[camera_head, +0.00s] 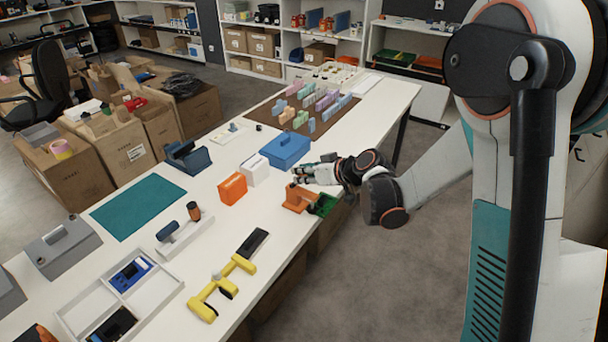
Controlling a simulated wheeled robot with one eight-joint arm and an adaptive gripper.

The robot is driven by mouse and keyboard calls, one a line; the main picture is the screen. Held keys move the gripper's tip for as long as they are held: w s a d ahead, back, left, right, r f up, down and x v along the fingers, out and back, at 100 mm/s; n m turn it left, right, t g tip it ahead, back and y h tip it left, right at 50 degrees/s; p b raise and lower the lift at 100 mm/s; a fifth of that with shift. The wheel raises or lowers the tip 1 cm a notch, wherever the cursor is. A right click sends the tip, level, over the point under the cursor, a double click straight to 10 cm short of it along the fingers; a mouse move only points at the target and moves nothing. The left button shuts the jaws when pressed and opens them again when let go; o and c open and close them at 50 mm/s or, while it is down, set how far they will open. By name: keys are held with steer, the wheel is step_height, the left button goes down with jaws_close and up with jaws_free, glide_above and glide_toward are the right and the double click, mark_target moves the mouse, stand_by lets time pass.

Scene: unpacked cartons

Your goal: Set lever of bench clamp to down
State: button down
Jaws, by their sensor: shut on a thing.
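The bench clamp appears to be the orange block-like fixture (295,198) at the right edge of the long white table, beside a green part (322,206). My gripper (302,173) reaches in from the right, just above and behind the orange fixture. Its fingers are closed on a small part there, which looks like the clamp's lever. The fingers hide most of the lever, and its exact angle is too small to tell.
A blue box (286,150), a white box (255,170) and an orange box (233,188) stand left of my gripper. A yellow jointed object (218,290) lies nearer along the table (190,245). Floor (400,265) beside the table is clear.

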steer(key=c, duration=1.4)
jaws_free()
steer(key=shift+c, duration=0.2)
steer(key=shift+d, duration=0.1)
steer(key=v, duration=1.2)
steer(key=s+d+r+m+h, duration=0.1)
steer(key=s+d+m+h, duration=0.1)
steer(key=s, duration=0.6)
steer(key=s+d+r+m+g+h, duration=0.1)
steer(key=s+d+r+m+h, duration=0.1)
steer(key=s, duration=0.7)
steer(key=s+d+r+m+h, duration=0.2)
steer(key=s+h, duration=0.1)
steer(key=s, duration=0.5)
steer(key=shift+s+g+h, duration=0.15)
steer(key=shift+g+h, duration=0.15)
steer(key=shift+h, duration=0.1)
